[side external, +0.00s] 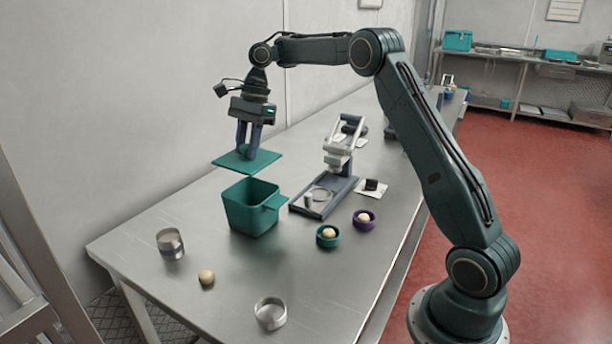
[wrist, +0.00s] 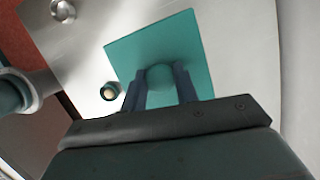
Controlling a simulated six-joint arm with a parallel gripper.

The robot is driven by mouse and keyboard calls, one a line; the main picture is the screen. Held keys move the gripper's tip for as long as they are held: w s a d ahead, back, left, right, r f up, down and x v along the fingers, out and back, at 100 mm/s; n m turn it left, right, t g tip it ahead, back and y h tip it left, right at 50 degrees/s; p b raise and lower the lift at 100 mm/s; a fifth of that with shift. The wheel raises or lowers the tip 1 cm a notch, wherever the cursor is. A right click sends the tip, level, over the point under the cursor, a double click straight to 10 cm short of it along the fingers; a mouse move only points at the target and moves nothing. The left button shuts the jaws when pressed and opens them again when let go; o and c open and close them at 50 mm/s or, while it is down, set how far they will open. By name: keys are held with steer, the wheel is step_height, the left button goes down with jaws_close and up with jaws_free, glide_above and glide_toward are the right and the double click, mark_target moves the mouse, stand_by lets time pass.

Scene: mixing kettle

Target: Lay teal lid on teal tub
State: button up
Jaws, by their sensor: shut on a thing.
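The teal lid (side external: 248,161) is a flat square plate, held roughly level in the air above the teal tub (side external: 251,210). My gripper (side external: 248,155) is shut on the lid's knob and points down. In the wrist view the lid (wrist: 150,50) spreads out beyond my fingers (wrist: 160,88), with the round knob (wrist: 160,77) between them. The tub stands upright on the table with its top open and a handle on its right side. A gap shows between lid and tub in the side view. In the wrist view the lid hides the tub.
A teal bowl (side external: 328,242) and a purple bowl (side external: 365,225), each with a pale ball, stand right of the tub. A press-like device (side external: 325,195) is behind them. A metal can (side external: 171,243), a loose ball (side external: 206,277) and a metal ring (side external: 270,312) are in front.

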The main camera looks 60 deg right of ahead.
steer(key=shift+f, duration=2.5)
steer(key=shift+f, duration=1.65)
steer(key=o, duration=1.5)
steer(key=shift+o, duration=0.2)
steer(key=shift+d+r, duration=0.1)
steer(key=shift+r, duration=0.05)
steer(key=shift+v, duration=3.3)
